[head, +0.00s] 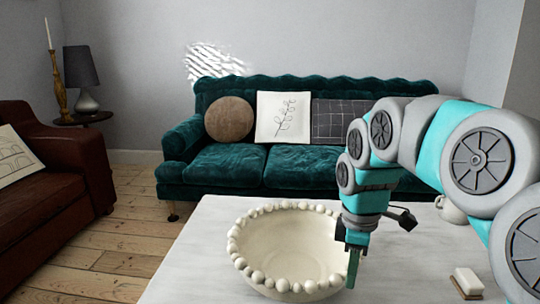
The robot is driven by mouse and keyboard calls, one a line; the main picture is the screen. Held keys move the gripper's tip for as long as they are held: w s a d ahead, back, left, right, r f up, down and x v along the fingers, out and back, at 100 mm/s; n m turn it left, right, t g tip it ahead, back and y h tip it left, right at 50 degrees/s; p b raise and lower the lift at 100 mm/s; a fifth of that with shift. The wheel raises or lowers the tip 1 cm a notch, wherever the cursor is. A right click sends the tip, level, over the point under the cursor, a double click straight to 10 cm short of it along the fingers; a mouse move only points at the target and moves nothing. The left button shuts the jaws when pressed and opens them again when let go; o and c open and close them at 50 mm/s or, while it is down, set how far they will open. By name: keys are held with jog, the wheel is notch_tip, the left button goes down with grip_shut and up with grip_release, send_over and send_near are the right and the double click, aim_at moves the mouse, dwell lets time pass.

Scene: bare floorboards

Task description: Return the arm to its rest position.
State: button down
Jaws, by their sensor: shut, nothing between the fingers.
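My arm (395,130) reaches in from the right side of the head view and bends down over the white table. My gripper (353,268) points down at the right rim of a cream bowl with a beaded edge (285,245). The gripper is shut and holds nothing that I can see. It overlaps the bowl's rim in the picture; I cannot tell whether it touches.
The white table (195,270) also bears a small white and brown block (467,281) at the right and a pale rounded object (450,210) partly behind my arm. A green sofa (235,165) stands behind, a brown leather sofa (60,200) at left. Floorboards between are clear.

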jog(key=s+f+m, duration=0.3)
jog(key=s+m, duration=0.1)
jog(key=s, duration=0.4)
jog(key=s+f+m+g, duration=0.1)
jog(key=s+f+m, duration=0.2)
jog(key=s+m, duration=0.2)
jog(key=s+f+m, duration=0.4)
jog(key=s, duration=0.6)
jog(key=shift+s+a+m+g, duration=0.3)
jog(key=shift+s+a+m, duration=0.1)
jog(key=shift+a, duration=0.05)
jog(key=shift+f, duration=0.1)
